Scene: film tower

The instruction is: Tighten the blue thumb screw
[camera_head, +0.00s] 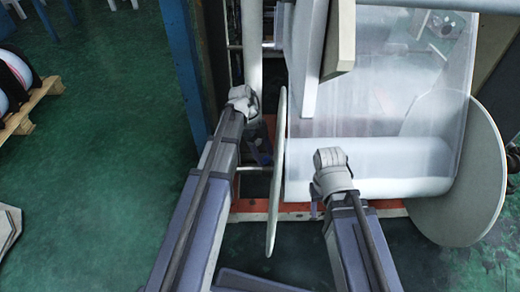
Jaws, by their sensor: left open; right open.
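I cannot make out a blue thumb screw for certain. A small dark blue shape (261,150) shows below my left gripper (241,96), too small to identify. My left gripper is open, beside the upright frame and left of the thin round disc seen edge-on (278,180). My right gripper (329,158) is open, in front of the clear film roll (400,167), between the two discs. Its fingers point away from me, and I cannot tell if they touch the film. Nothing is seen held in either gripper.
A large round disc (470,172) stands at the roll's right end. A blue post (183,65) rises left of the frame. A grey-white panel (338,40) hangs above the roll. A wooden pallet (32,105) lies at far left. Green floor (110,150) is open at left.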

